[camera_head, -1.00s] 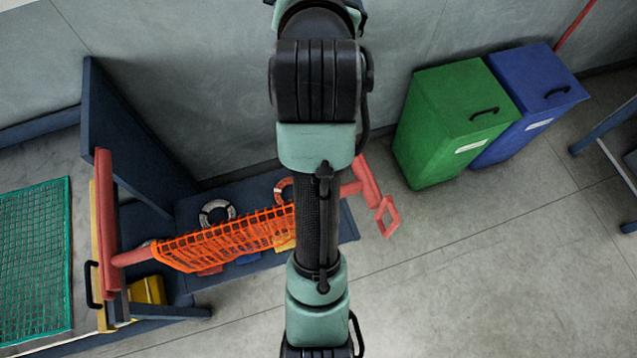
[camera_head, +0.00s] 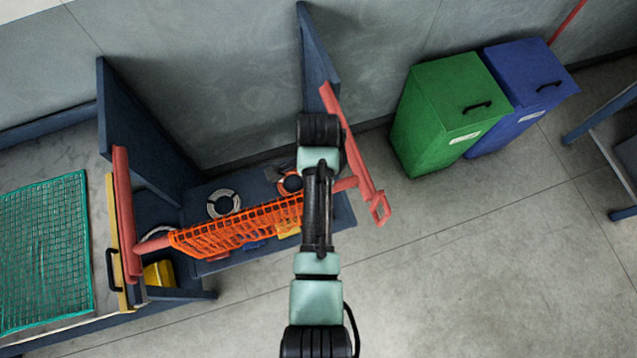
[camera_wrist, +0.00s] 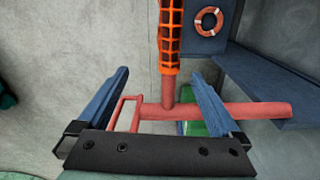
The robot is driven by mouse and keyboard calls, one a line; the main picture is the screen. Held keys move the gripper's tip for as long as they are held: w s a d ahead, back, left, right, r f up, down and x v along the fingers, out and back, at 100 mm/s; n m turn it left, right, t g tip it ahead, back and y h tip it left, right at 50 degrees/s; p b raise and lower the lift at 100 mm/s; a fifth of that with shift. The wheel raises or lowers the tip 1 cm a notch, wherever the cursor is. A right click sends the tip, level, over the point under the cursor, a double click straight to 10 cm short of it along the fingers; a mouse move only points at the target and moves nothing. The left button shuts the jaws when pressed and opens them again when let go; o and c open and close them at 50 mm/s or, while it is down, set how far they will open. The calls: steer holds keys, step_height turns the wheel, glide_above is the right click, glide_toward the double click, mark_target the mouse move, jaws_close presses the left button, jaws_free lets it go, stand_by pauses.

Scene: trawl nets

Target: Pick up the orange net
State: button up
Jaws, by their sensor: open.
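The orange net (camera_head: 240,226) hangs along a red pole on a dark blue rack in the head view. The pole runs between two red end bars, the left one (camera_head: 126,215) and the right one (camera_head: 350,140). In the wrist view the orange net (camera_wrist: 170,38) shows at the top middle, its red pole meeting a red crossbar (camera_wrist: 245,112). My gripper (camera_wrist: 160,76) is open, with blue fingers on either side of the pole end in the picture. The net lies beyond the fingertips, with nothing held. In the head view I cannot make out the gripper.
A green net (camera_head: 45,250) lies on a surface at the left. Green (camera_head: 440,120) and blue (camera_head: 520,95) bins stand at the right. Ring buoys, one white (camera_head: 222,203), lie on the rack shelf beyond the net. The floor at lower right is clear.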

step_height(320, 180, down, 7)
steer(key=b, duration=0.4)
steer(key=shift+b, duration=0.35)
steer(key=shift+f+b, duration=1.05)
steer(key=shift+f, duration=0.35)
steer(key=c, duration=1.4)
step_height(320, 180, up, 10)
steer(key=p, duration=0.9)
steer(key=shift+w+r, duration=0.1)
steer(key=shift+r, duration=0.05)
jaws_close()
steer(key=shift+r, duration=0.9)
